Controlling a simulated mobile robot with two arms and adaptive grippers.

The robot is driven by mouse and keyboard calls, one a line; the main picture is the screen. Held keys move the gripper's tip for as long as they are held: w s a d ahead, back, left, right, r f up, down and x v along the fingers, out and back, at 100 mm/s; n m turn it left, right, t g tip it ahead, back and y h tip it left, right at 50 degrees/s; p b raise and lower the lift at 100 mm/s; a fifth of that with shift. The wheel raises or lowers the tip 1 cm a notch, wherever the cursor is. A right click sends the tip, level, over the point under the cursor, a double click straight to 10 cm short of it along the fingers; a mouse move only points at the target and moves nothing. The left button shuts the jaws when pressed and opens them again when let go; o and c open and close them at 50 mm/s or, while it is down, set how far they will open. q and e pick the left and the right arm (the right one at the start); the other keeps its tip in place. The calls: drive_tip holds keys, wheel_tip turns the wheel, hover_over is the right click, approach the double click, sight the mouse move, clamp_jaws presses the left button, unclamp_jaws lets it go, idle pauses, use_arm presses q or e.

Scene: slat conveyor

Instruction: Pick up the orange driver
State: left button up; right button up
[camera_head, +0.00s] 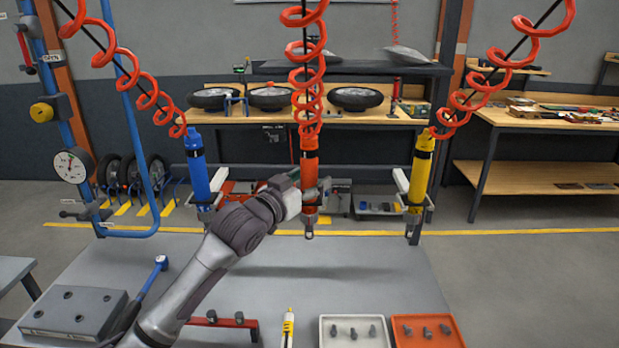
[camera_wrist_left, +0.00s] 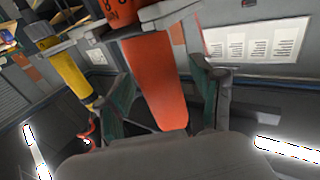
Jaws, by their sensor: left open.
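The orange driver (camera_head: 309,160) hangs upright from a red coiled cord in the middle of the head view. My left gripper (camera_head: 316,192) is at the driver's lower body, its arm reaching in from below. In the left wrist view the orange driver (camera_wrist_left: 155,80) stands between the two fingers of the left gripper (camera_wrist_left: 158,72). The fingers are open, one on each side of the driver, with a gap visible on at least the left side. My right gripper is in neither view.
A blue driver (camera_head: 196,168) hangs to the left and a yellow driver (camera_head: 419,170) to the right, each at a white holder. The grey table (camera_head: 350,270) is largely clear in the middle. A white tray (camera_head: 325,338) and an orange tray (camera_head: 402,338) sit at its front edge.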

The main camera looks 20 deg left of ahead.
use_arm(q)
drive_tip(key=shift+c, duration=0.2)
clamp_jaws()
drive_tip(key=shift+r, duration=0.15)
